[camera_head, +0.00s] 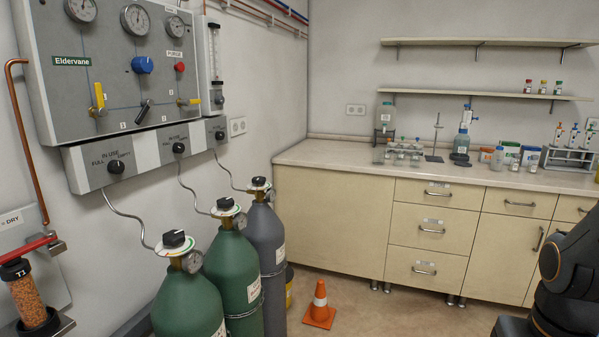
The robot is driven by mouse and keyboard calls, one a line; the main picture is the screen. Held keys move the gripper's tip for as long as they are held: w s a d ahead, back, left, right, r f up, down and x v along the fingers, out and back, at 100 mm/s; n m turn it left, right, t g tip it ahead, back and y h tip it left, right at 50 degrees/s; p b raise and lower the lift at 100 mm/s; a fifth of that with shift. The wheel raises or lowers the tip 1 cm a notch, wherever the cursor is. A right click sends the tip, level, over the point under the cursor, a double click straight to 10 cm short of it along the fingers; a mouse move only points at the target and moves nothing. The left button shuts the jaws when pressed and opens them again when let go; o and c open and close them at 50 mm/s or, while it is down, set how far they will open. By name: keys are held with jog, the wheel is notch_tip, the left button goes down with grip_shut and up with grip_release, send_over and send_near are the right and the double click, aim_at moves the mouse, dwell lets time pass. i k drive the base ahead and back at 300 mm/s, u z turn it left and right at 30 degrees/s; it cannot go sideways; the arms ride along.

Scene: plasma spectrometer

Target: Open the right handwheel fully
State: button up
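Three gas cylinders stand along the left wall, each with a black handwheel on top. The rightmost handwheel (258,182) sits on the grey cylinder (267,238), above a pale collar with a gauge at its side. The middle handwheel (225,204) and the left handwheel (173,239) top green cylinders. How far each handwheel is turned cannot be told. My gripper is out of view; only a dark part of my arm shows at the lower right, well apart from the cylinders.
A grey gas panel (110,95) hangs above the cylinders, with thin bent tubes running down to them. An orange cone (319,304) stands on the floor right of the grey cylinder. A beige cabinet (333,225) lines the back wall. Floor right of the cone is clear.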

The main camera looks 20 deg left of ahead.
aim_at(260, 180)
jog(key=z, duration=0.1)
jog(key=i, duration=0.6)
jog(key=u, duration=0.7)
jog(key=i, duration=1.05)
jog(key=u, duration=0.15)
